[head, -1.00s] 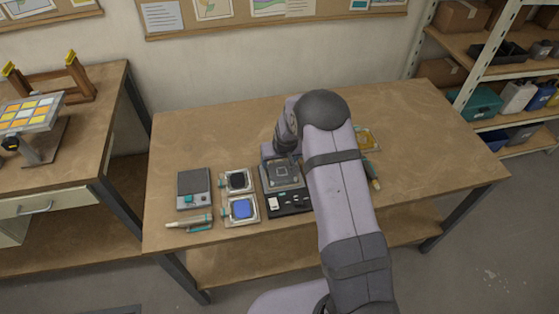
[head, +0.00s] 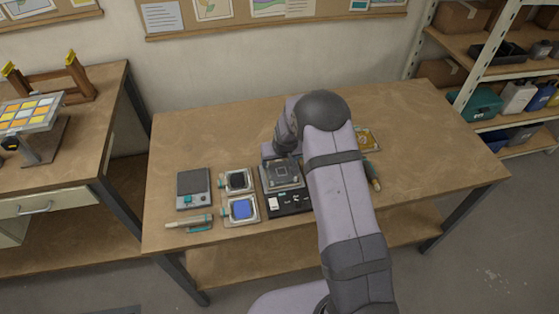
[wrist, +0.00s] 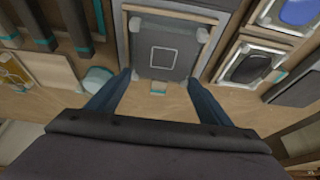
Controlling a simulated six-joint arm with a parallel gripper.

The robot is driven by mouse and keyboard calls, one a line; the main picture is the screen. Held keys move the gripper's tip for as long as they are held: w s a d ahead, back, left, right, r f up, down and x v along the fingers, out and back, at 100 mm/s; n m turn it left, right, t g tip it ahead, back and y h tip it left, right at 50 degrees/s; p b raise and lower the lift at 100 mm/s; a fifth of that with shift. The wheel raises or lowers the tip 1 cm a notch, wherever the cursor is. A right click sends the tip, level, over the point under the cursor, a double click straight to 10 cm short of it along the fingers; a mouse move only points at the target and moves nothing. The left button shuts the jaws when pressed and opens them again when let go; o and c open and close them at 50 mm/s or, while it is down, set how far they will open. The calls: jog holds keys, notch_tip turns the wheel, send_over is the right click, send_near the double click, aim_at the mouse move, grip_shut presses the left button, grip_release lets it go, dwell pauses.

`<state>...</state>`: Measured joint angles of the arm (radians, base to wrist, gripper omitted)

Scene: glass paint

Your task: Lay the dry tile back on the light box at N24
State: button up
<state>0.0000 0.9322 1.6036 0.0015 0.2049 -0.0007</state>
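My gripper (wrist: 160,82) is open in the wrist view, its two blue fingers apart with nothing visibly held between them. It points at a dark square plate with a pale square outline (wrist: 164,62), set in a grey frame; this plate also shows in the head view (head: 284,176) at mid-table. I cannot tell whether a clear tile lies on it. A tilted panel with yellow, white and blue tiles (head: 28,112), perhaps the light box, stands on the left bench, far from my gripper. No N24 label is readable.
Trays with black (head: 237,181) and blue (head: 240,209) contents sit left of the plate. A scale (head: 193,187) and a pen-like tool (head: 190,222) lie farther left. A yellow item (head: 368,140) is partly behind my arm. The table's back and right are clear.

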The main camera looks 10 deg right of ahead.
jog(key=shift+s+f, duration=0.3)
jog(key=shift+s, duration=0.1)
jog(key=shift+o, duration=0.6)
jog(key=shift+r+b, duration=0.3)
jog(key=shift+r, duration=0.1)
jog(key=shift+w+b+v, duration=0.15)
jog(key=shift+b+v, duration=0.3)
jog(key=shift+v, duration=1.25)
jog(key=shift+w+b+v, duration=0.15)
jog(key=shift+b+v, duration=0.25)
jog(key=shift+v, duration=1.3)
jog(key=shift+r, duration=0.1)
